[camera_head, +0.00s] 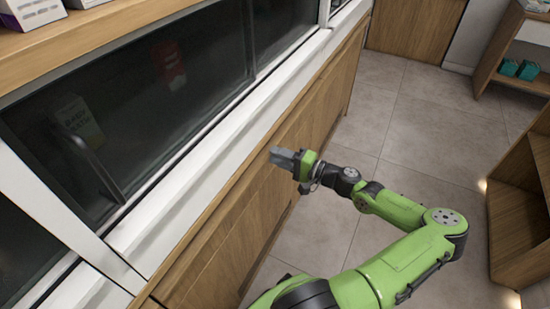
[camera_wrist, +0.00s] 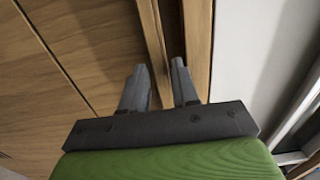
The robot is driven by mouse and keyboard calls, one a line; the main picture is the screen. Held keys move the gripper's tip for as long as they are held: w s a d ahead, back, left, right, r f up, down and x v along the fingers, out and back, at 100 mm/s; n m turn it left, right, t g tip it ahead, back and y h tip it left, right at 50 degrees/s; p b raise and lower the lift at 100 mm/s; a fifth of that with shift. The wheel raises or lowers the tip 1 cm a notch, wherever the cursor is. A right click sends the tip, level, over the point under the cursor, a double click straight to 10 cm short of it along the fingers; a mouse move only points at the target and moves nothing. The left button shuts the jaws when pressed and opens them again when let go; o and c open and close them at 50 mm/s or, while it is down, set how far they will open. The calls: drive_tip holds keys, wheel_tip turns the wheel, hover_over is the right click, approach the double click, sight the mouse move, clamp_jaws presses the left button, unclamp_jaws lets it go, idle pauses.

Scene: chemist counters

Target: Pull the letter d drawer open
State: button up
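The wooden drawer fronts (camera_head: 263,205) run along the counter below the white ledge. No letter shows on them in either view, so I cannot tell which drawer is letter d. My gripper (camera_head: 285,157) is at the upper part of this wooden face in the head view. In the wrist view its two grey fingers (camera_wrist: 159,68) stand a short way apart, one on each side of a wooden drawer-front edge (camera_wrist: 153,30). They look shut on this edge. A narrow dark gap shows behind the edge, beside another wooden strip. The fingertips' contact is partly hidden.
A white ledge (camera_head: 218,165) and dark glass panels (camera_head: 150,85) lie above the drawers. A wooden shelf unit (camera_head: 520,200) stands at the right.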

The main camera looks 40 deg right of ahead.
drive_tip(key=shift+w+a, duration=0.25)
drive_tip(key=shift+w, duration=0.4)
clamp_jaws()
